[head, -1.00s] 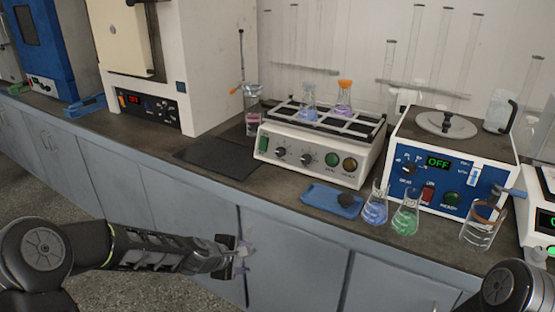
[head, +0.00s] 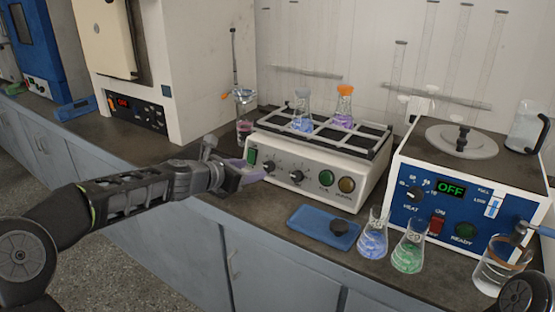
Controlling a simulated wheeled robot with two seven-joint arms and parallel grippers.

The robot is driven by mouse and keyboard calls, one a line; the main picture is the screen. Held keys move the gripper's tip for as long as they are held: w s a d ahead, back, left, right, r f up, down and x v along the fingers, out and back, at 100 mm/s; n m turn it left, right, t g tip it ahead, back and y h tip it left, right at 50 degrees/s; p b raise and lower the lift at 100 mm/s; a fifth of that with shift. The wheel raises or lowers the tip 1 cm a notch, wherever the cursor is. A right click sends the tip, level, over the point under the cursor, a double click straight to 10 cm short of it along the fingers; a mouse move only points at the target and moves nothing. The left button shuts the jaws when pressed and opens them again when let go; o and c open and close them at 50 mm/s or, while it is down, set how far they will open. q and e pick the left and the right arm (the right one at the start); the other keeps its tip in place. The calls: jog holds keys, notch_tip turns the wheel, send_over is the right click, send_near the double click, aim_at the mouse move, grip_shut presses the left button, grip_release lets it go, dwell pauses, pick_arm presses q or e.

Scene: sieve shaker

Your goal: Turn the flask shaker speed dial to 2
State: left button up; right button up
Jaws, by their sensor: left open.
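The flask shaker (head: 318,158) is a cream box with a rack on top, at the middle of the counter. Its front has a green switch (head: 252,157), two black dials, the left dial (head: 269,166) and the right dial (head: 296,176), and two round buttons. The dial markings are too small to read. My left gripper (head: 254,173) is open and empty, just in front of the panel's left end, close to the left dial; I cannot tell whether it touches. My right gripper is out of view.
Flasks with blue (head: 302,112) and purple (head: 343,108) liquid stand in the shaker's rack. A blue tray (head: 322,228) and two flasks, one blue (head: 373,236), one green (head: 409,248), stand in front. A blue-fronted device (head: 470,190) reading OFF stands right. A stand with a beaker (head: 244,131) is behind left.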

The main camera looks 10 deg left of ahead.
aim_at(268, 166)
pick_arm(q)
jog(key=p+x, duration=0.1)
jog(key=x, duration=0.6)
jog(key=shift+w+d+p, duration=0.15)
jog(key=shift+w+p, duration=0.05)
jog(key=shift+p, duration=0.15)
jog(key=shift+w+f, duration=0.15)
jog(key=shift+w, duration=0.15)
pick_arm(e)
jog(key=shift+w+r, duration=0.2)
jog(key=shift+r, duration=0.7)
pick_arm(q)
jog(key=shift+c, duration=0.2)
jog(key=shift+d, duration=0.1)
grip_shut()
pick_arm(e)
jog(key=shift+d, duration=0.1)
